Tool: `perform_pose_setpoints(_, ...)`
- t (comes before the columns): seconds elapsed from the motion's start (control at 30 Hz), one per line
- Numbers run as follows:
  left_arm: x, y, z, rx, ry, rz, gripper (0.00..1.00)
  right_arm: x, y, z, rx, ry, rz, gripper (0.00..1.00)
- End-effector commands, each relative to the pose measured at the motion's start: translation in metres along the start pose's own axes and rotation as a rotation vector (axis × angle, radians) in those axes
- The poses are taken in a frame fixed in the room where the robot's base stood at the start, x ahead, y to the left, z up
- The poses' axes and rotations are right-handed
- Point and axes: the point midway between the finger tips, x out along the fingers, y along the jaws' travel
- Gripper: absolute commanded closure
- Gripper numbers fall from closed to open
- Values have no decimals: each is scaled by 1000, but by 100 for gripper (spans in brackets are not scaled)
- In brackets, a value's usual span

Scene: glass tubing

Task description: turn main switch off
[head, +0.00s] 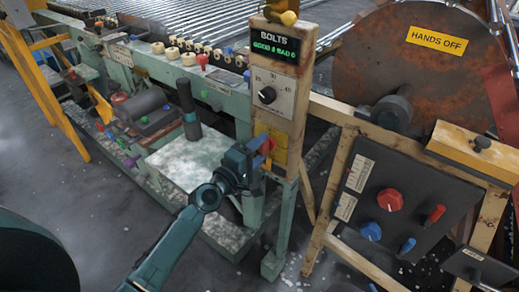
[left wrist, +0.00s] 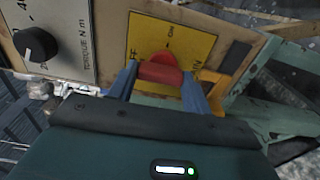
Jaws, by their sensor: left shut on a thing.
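The main switch has a red handle (left wrist: 160,70) on a yellow plate (left wrist: 208,44). The plate carries an "ON" mark and partly hidden lettering ending in "FF". In the head view the plate (head: 279,149) is low on the beige control post, and the red handle is mostly covered by my gripper. My left gripper (left wrist: 160,84) is shut on the red handle, with one blue finger on each side of it. In the head view my left gripper (head: 262,152) reaches the post from below left. My right gripper is not in view.
Above the switch are a black torque knob (head: 267,95) and a green-lettered "BOLTS" display (head: 275,44). To the right stand a dark panel (head: 405,215) with red and blue knobs and a large rusty disc (head: 420,70). A green machine with rollers is behind left.

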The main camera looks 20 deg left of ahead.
Motion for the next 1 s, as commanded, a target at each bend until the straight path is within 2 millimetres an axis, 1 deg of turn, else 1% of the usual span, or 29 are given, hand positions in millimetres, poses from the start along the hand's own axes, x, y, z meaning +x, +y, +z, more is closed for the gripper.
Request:
perform_pose_setpoints(0.33,0,0,0,-9,2,1,74,0,-1,-3,0,6,-1,64)
perform_pose_setpoints(0.37,0,0,0,-9,2,1,50,0,-1,-3,0,7,-1,64)
perform_pose_setpoints(0.6,0,0,0,-7,1,1,31,0,-1,-5,-1,11,-2,64)
perform_pose_setpoints(0.63,0,0,0,-6,1,1,29,0,-1,-5,-1,12,-2,64)
perform_pose_setpoints(0.87,-1,0,0,-5,0,0,29,0,-1,-5,-1,12,-2,64)
perform_pose_setpoints(0.97,-7,-1,0,-5,1,-2,29,0,-1,-5,-1,12,-1,64)
perform_pose_setpoints(1.0,-12,-1,-1,-4,1,-2,29,0,-1,-5,-1,12,-1,64)
